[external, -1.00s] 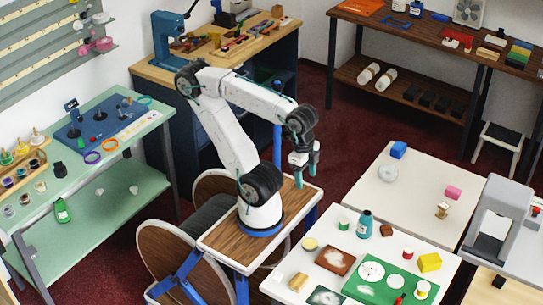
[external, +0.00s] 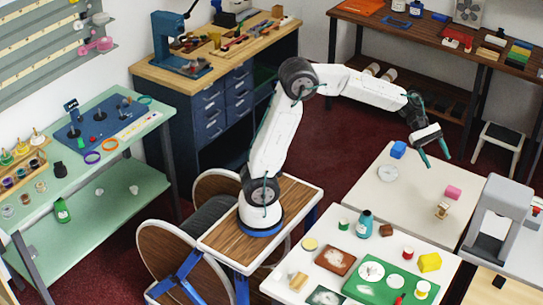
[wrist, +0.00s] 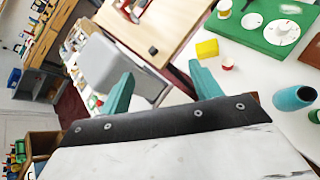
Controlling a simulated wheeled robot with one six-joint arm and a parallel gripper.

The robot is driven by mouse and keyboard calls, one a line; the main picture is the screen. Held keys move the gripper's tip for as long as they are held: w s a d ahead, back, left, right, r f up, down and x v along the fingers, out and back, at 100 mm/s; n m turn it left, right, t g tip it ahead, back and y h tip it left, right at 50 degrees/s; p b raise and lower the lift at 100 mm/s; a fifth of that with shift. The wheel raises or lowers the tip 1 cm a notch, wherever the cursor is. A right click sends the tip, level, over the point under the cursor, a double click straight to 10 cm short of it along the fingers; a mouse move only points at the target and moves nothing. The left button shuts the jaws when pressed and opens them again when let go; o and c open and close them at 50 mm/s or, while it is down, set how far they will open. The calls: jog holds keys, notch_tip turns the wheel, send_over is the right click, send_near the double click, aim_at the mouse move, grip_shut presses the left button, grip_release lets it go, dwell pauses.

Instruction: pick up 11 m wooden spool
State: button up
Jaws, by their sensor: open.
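A small tan, spool-like piece (external: 442,211) stands near the right edge of the far white table (external: 400,205), in front of a pink block. It looks like a wooden spool, but no length marking can be read. My gripper (external: 436,162) is open and empty, above the back of that table, apart from the piece. In the wrist view my two teal fingers (wrist: 160,77) are spread with nothing between them. I cannot make out the tan piece there. Several other small spools, such as a red and white one (external: 408,253), stand on the near white table.
A pink block (external: 453,192), a blue block (external: 398,149) and a clear round dish (external: 388,173) are on the far table. A grey press (external: 497,210) stands at right. The near table holds a blue bottle (external: 365,224) and yellow block (external: 429,262). The far table's middle is clear.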

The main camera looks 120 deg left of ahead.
jog(key=a+f+n+t+y, duration=0.1)
jog(key=a+f+n+t, duration=0.2)
jog(key=a, duration=0.5)
jog(key=a+f+n+y, duration=0.1)
jog(key=a+f+n, duration=0.25)
jog(key=a, duration=0.45)
send_near(447, 213)
jog(key=shift+w+d+r+n, duration=0.1)
jog(key=shift+w+d+n, duration=0.05)
jog(key=shift+w+d, duration=0.2)
jog(key=shift+w+d+r+n, duration=0.1)
jog(key=shift+w+d, duration=0.1)
jog(key=shift+w, duration=0.3)
jog(key=shift+w+f, duration=0.25)
jog(key=shift+f, duration=0.05)
jog(key=x, duration=0.7)
jog(key=shift+a+f, duration=0.1)
jog(key=c, duration=1.1)
